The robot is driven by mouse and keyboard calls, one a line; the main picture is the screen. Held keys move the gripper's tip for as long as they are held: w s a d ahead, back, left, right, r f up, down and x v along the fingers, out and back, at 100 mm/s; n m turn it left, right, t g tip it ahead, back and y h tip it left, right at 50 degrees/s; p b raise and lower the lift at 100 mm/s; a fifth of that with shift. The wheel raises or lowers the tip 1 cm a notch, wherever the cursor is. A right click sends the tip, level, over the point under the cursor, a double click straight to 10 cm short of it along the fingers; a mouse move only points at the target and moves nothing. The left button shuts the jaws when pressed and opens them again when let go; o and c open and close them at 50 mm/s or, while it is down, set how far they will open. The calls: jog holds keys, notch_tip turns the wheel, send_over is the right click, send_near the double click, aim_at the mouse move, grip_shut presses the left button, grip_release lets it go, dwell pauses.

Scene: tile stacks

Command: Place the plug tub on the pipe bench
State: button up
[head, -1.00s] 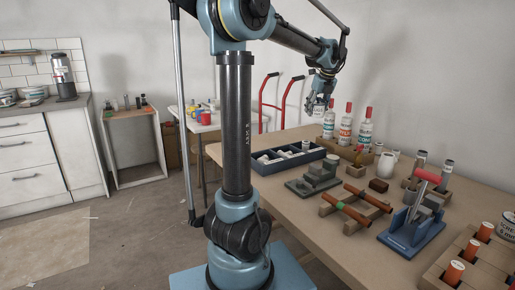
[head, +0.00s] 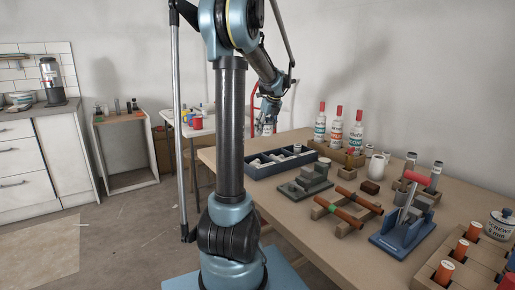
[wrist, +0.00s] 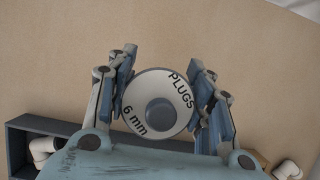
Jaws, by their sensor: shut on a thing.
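The plug tub (wrist: 157,112) is a round tub with a white lid marked "PLUGS 6 mm" and a grey knob, seen from above in the wrist view. My gripper (wrist: 163,92) is shut on it, one finger on each side. In the head view my gripper (head: 268,112) hangs above the far left part of the long tan bench (head: 465,205), which carries pipe parts. The wrist view shows bare tan surface (wrist: 60,70) beyond the tub. The tub's underside is hidden, and I cannot tell its height above the bench.
A dark blue divided bin (head: 262,172) with white fittings stands near the gripper. Behind it are red-capped bottles (head: 337,125). A grey block fixture (head: 306,183), a rack with copper pipes (head: 345,210) and a blue clamp stand (head: 402,235) lie further right. A white side table (head: 200,128) stands behind.

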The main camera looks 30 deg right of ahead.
aim_at(263, 148)
jog(key=shift+f, duration=3.95)
jog(key=o, duration=1.1)
jog(key=shift+o, duration=0.2)
